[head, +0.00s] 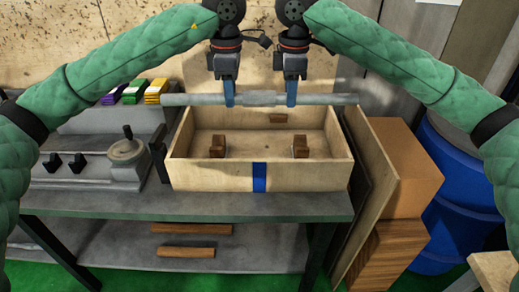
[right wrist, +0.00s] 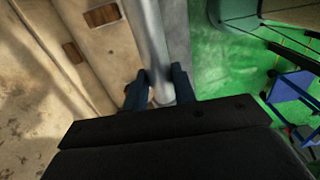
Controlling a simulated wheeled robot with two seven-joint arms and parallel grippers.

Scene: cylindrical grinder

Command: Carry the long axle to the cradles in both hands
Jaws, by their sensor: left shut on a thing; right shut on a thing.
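The long axle (head: 261,98) is a grey metal bar with a thicker middle, held level above the rear part of an open wooden crate (head: 210,178). My left gripper (head: 229,100) is shut on it left of the thick middle. My right gripper (head: 291,100) is shut on it right of the thick middle. In the right wrist view, the axle (right wrist: 152,40) runs between the blue fingers of my right gripper (right wrist: 160,88). Two brown notched cradles, the left one (head: 217,146) and the right one (head: 300,147), stand inside the crate, below and nearer than the axle.
The crate stands on a dark bench (head: 100,205). A grinder part with a handwheel (head: 126,149) is to its left, near the axle's left end. Coloured stacks (head: 131,91) lie behind.

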